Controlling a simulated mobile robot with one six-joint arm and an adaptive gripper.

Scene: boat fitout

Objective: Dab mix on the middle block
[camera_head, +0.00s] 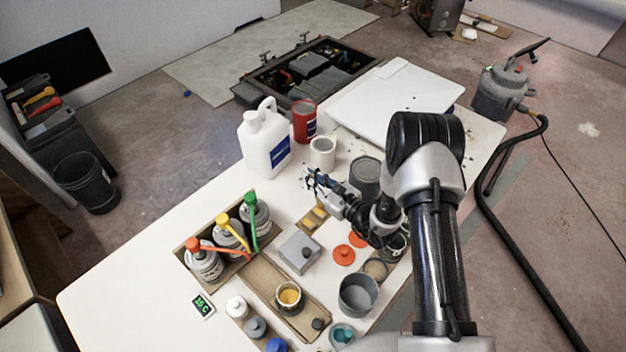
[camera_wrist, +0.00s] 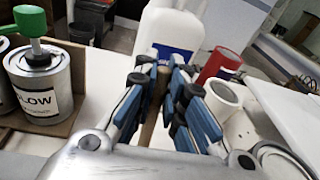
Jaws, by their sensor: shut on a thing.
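My gripper (camera_head: 322,184) is over the middle of the white table and is shut on a thin tan stick (camera_wrist: 151,118), which shows between the blue finger pads in the wrist view. The stick's lower end is hidden. Small wooden blocks with yellowish patches (camera_head: 313,217) lie on the table just below and in front of the gripper, partly covered by my arm; I cannot tell which is the middle one. A small cup of amber mix (camera_head: 289,296) stands in a cardboard tray (camera_head: 262,275) nearer the front.
A white jug (camera_head: 264,143), a red can (camera_head: 304,121) and a white cup (camera_head: 322,152) stand beyond the gripper. Pump-topped cans (camera_head: 230,237) stand at left. A grey box (camera_head: 299,253), orange lids (camera_head: 344,255) and a grey pot (camera_head: 357,294) crowd the front.

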